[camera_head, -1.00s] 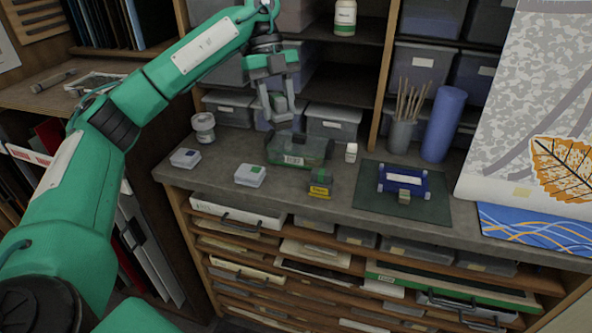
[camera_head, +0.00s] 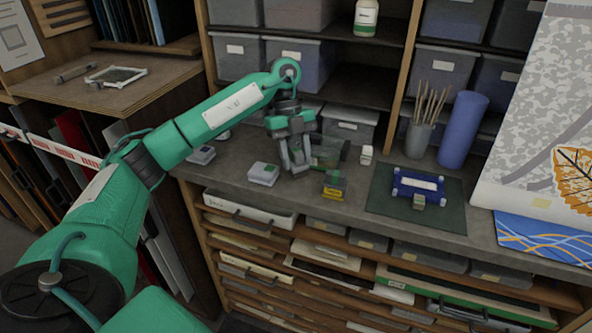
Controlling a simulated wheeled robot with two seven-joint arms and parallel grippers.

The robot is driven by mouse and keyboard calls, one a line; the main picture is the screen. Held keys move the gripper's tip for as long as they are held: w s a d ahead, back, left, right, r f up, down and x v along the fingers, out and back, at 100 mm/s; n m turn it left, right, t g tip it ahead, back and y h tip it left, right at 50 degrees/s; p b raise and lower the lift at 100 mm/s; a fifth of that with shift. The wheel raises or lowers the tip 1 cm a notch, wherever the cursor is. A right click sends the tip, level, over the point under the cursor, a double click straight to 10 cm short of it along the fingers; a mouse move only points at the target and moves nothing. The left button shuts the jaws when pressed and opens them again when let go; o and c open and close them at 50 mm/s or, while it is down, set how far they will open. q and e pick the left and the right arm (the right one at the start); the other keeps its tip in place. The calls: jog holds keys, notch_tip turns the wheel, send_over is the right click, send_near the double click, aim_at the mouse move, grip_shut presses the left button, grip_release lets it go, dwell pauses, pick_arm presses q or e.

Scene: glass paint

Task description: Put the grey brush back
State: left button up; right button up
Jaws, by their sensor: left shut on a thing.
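My left gripper (camera_head: 294,163) points down just above the grey counter, in front of the dark green clear box (camera_head: 329,153). It is shut on a small grey thing, which I take to be the grey brush; the fingers hide most of it. The grey cup (camera_head: 417,141) with several thin wooden sticks or brushes stands upright at the back right of the counter. My right gripper is not in view.
A white-lidded box (camera_head: 263,174) stands left of the gripper and a yellow-labelled box (camera_head: 334,186) right of it. A small white bottle (camera_head: 366,155), a blue roll (camera_head: 463,130) and a dark green mat (camera_head: 452,217) bearing a blue frame (camera_head: 405,182) are further right. Shelves rise behind.

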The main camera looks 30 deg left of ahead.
aim_at(292, 146)
pick_arm(q)
jog(key=shift+f+p, duration=0.4)
jog(key=shift+f, duration=2.25)
jog(key=o, duration=0.9)
jog(key=shift+o, duration=0.2)
jog(key=b+v, duration=0.2)
jog(key=v, duration=0.9)
jog(key=shift+w+r, duration=0.1)
jog(key=shift+r, duration=0.15)
jog(key=shift+a+r, duration=0.1)
jog(key=shift+r, duration=0.2)
jog(key=shift+f, duration=0.1)
